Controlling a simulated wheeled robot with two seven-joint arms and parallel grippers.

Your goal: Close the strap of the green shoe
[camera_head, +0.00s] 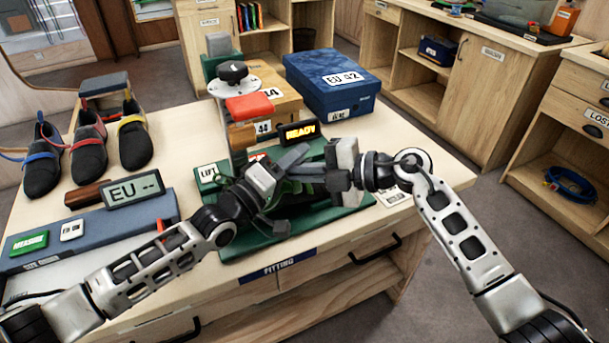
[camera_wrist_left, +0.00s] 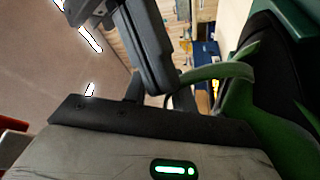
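The green shoe (camera_head: 296,203) sits on the green mat (camera_head: 241,243) of the fitting table, mostly hidden by my two grippers. In the left wrist view its dark and green body (camera_wrist_left: 265,110) fills the right side. A green strap (camera_wrist_left: 218,72) curves out from it towards my left gripper's dark fingers. My left gripper (camera_head: 293,163) is over the shoe; I cannot tell whether its fingers grip the strap. My right gripper (camera_head: 342,178) is at the right side of the shoe, close to the left one. Its fingertips are hidden, so its opening is unclear.
Several dark shoes with coloured straps (camera_head: 87,150) stand at the left. A measuring device (camera_head: 90,235) lies in front of them. A post with a red block (camera_head: 250,106), a READY display (camera_head: 299,131) and a blue box (camera_head: 331,82) stand behind the mat.

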